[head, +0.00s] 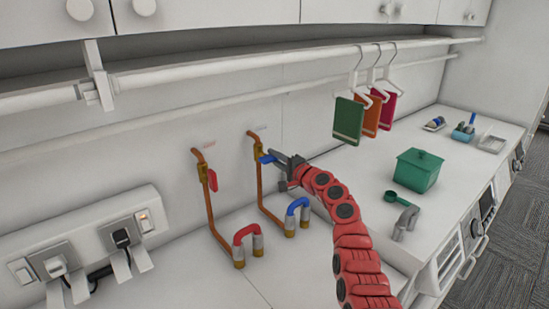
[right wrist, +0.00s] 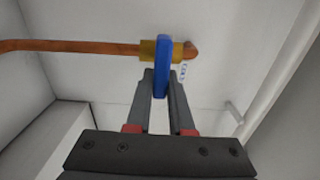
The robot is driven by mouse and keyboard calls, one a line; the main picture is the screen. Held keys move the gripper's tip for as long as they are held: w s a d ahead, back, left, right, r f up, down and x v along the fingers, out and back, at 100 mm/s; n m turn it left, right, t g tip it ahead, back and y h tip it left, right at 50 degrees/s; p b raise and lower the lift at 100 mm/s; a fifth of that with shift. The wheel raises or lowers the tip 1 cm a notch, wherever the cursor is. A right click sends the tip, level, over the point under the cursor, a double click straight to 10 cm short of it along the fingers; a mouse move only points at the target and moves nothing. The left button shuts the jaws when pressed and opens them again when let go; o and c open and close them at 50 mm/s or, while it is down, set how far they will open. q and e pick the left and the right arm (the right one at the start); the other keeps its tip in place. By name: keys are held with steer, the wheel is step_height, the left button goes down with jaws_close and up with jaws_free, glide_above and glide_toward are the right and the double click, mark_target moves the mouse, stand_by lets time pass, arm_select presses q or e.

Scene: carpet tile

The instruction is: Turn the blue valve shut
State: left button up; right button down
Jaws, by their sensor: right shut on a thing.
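The blue valve handle (head: 266,159) sits on a brass valve body on the right-hand copper pipe (head: 262,195) against the back wall. My right gripper (head: 277,160) is at this handle, its arm coming up from the lower right. In the right wrist view the blue handle (right wrist: 162,66) stands between the two dark fingers (right wrist: 160,88), which are shut on it. There the handle looks set across the copper pipe (right wrist: 80,46), in front of the brass body (right wrist: 177,52). The fingers and handle partly hide each other. My left gripper is not in view.
A red valve handle (head: 212,180) hangs along the left copper pipe. Red (head: 246,235) and blue (head: 298,208) bent hoses stand below. Sockets with plugs (head: 122,238) are at left. A rail (head: 220,72) runs above.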

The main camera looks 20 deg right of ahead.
steer(key=c, duration=0.8)
jaws_free()
steer(key=shift+s+d+r+p, duration=0.1)
steer(key=shift+s+p, duration=0.15)
steer(key=shift+p, duration=0.2)
steer(key=p+v, duration=0.6)
steer(key=v, duration=1.1)
steer(key=shift+p, duration=0.35)
